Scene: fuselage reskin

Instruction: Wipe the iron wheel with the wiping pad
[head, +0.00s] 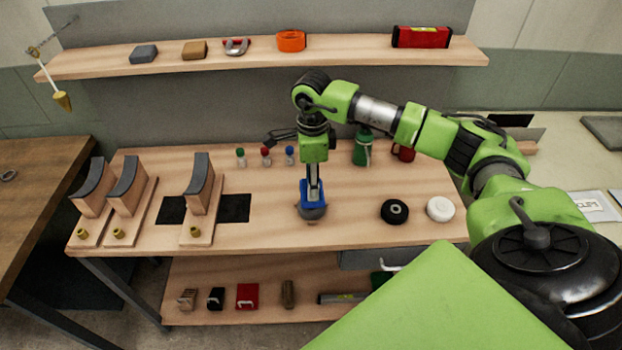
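My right gripper (313,184) points straight down over the middle of the workbench. It appears shut on a blue wiping pad (303,200). A rounded grey piece, which looks like the iron wheel (313,213), shows just under the pad and is partly covered by it. The pad seems to touch the wheel, though the contact itself is hidden. My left gripper is out of view.
A black wheel (394,211) and a white wheel (440,208) lie to the right. Three small bottles (265,157), a green bottle (362,148) and a red mug (403,152) stand behind. Curved forms on wooden stands (199,190) are at left, near a black mat (235,208).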

